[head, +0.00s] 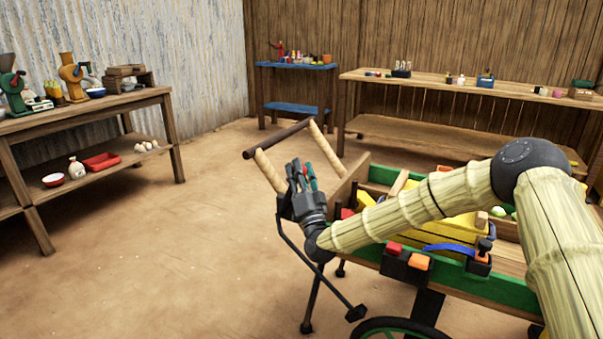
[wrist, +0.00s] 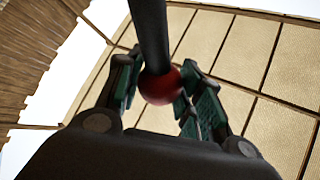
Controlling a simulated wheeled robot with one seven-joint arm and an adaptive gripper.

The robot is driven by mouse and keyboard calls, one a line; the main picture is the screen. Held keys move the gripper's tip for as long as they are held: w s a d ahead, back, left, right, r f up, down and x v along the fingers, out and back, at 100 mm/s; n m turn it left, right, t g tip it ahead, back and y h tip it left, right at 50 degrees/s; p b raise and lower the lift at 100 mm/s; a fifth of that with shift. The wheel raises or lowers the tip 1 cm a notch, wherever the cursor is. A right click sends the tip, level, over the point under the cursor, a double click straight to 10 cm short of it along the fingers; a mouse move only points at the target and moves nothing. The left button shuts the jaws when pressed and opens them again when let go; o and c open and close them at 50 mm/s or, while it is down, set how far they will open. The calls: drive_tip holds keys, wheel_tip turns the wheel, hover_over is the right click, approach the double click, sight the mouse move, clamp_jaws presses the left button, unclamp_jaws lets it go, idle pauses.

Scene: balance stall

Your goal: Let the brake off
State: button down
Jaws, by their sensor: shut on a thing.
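A red ball knob (wrist: 161,88) sits on the end of a dark rod (wrist: 151,35) in the wrist view; it looks like the brake lever's handle. My gripper (wrist: 160,92) is shut on the knob, with a dark green-padded finger on each side. In the head view my gripper (head: 303,172) is beside the cart's push handle (head: 272,171), and its fingers point up. The knob is mostly hidden there. A thin dark bent rod (head: 315,272) runs below my gripper to a black block (head: 355,313) near the cart's wheel (head: 385,328).
The wooden cart with green side rails (head: 345,250) carries a yellow box (head: 447,232) and other goods. A workbench (head: 95,112) stands left, a blue stand (head: 297,68) and long bench (head: 470,90) at the back. The floor on the left is clear.

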drive_tip(key=shift+f, duration=0.1)
drive_tip(key=c, duration=0.9)
unclamp_jaws()
drive_tip(key=shift+d, duration=0.15)
drive_tip(key=shift+s, duration=0.1)
drive_tip(key=v, duration=1.2)
